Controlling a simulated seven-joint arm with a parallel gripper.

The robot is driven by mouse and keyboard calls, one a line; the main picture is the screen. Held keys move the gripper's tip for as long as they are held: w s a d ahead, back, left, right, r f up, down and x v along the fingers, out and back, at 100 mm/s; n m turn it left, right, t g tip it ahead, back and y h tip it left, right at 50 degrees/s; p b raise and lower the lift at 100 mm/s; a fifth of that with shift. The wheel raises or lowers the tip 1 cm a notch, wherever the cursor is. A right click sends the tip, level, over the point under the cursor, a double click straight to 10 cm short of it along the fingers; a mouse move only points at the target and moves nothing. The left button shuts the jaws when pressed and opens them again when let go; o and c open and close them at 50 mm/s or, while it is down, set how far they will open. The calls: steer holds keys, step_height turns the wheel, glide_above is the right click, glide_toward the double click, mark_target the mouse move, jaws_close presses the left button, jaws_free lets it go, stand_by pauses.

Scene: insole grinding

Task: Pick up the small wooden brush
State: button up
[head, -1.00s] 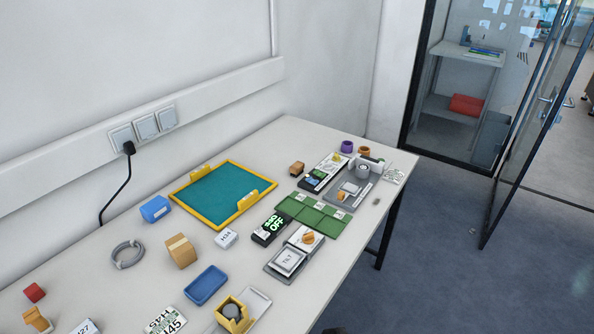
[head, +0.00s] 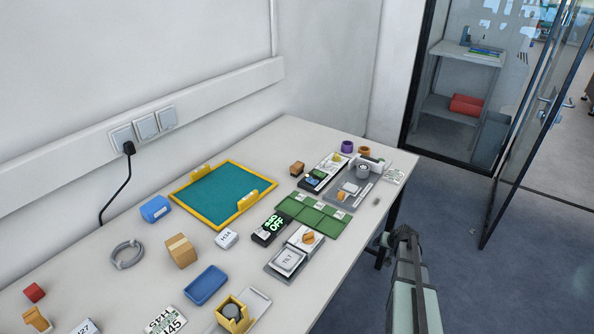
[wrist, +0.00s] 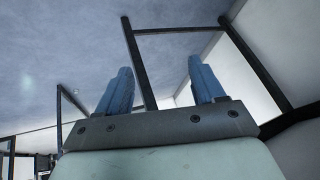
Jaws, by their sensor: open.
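A small brown wooden piece (head: 297,168) lies near the back of the table, right of the yellow-framed tray; it may be the brush, but it is too small to tell for sure. My gripper (head: 402,234) shows in the head view just off the table's right edge, apart from everything on the table. In the wrist view my gripper (wrist: 163,74) has its two blue-grey fingers spread with nothing between them. The brush is not visible in the wrist view.
The yellow-framed tray (head: 184,199) has a teal floor. Green mats (head: 327,221) and grey devices (head: 290,262) stand along the table's right side. A cardboard box (head: 181,251), a blue tray (head: 206,284) and a grey ring (head: 127,254) lie nearer. A glass door (head: 519,140) stands open at right.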

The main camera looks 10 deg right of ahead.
steer(key=w+d+r+m+t+h, duration=0.1)
steer(key=w+d+r+t+h, duration=0.15)
steer(key=d+r, duration=1.25)
steer(key=w+d+r+m+t+h, duration=0.2)
steer(key=d+r+t+h, duration=0.1)
steer(key=d+r, duration=1.2)
steer(key=w+d+r+n, duration=0.3)
steer(key=w+d+r, duration=0.15)
steer(key=r, duration=0.35)
steer(key=w+a+n+g+y, duration=0.1)
steer(key=w+a+n+y, duration=0.3)
steer(key=w+a+n, duration=0.75)
steer(key=n+g+y, duration=0.2)
steer(key=n+g, duration=0.9)
steer(key=n, duration=1)
glide_above(297, 165)
step_height(297, 165, down, 13)
steer(key=shift+f, duration=0.1)
